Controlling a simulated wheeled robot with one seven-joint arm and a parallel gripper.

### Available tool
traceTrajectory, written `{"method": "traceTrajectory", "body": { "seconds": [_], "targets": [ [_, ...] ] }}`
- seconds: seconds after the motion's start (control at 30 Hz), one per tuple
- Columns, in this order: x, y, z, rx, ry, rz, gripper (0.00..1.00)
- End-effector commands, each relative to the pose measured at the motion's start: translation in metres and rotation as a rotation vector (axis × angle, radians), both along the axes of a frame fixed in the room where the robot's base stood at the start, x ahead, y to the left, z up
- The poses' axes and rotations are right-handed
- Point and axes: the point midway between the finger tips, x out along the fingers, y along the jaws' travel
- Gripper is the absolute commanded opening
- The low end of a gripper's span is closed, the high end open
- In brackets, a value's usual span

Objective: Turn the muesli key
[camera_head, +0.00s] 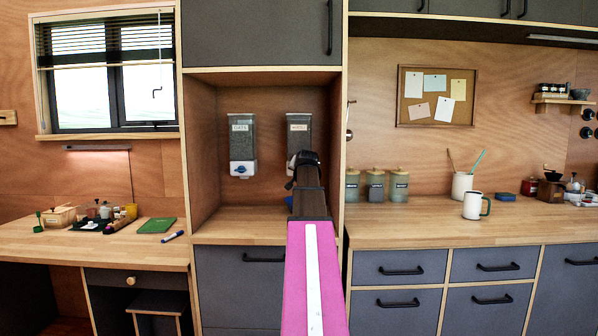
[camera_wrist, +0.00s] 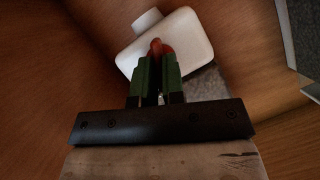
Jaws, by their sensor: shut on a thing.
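The muesli dispenser (camera_head: 299,132) hangs on the right of the alcove's back wall, with a label at its top and grey contents. My arm hides its lower part in the head view. In the wrist view its white lower housing (camera_wrist: 187,40) is right ahead of my gripper (camera_wrist: 157,62). The red muesli key (camera_wrist: 156,47) shows between my green fingertips, which are closed on it. The key's exact angle is hard to tell. In the head view my dark gripper (camera_head: 303,160) is in front of the dispenser's bottom, its fingers hidden.
A second dispenser (camera_head: 242,140) with a blue key (camera_head: 240,169) hangs to the left. The alcove's side walls and the upper cabinet (camera_head: 255,35) bound the space. Several canisters (camera_head: 375,185) stand right of the alcove.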

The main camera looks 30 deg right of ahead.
Motion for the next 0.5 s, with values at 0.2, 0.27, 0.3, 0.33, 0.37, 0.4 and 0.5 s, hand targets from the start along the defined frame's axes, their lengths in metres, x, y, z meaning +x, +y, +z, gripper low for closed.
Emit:
{"method": "traceTrajectory", "body": {
  "seconds": [0.2,0.27,0.3,0.33,0.37,0.4,0.5],
  "targets": [
    [0.0003,-0.0029,-0.0016,0.174,-0.106,-0.002,0.0],
    [0.0,-0.0031,-0.0017,0.224,-0.136,-0.002,0.0],
    [0.0,-0.0033,-0.0018,0.255,-0.156,-0.001,0.0],
    [-0.0001,-0.0032,-0.0019,0.281,-0.17,-0.001,0.0],
    [-0.0001,-0.0031,-0.002,0.306,-0.185,-0.001,0.0],
    [-0.0001,-0.0032,-0.0022,0.337,-0.205,0.0,0.0],
    [-0.0001,-0.0033,-0.0027,0.418,-0.256,0.0,0.0]
  ]
}}
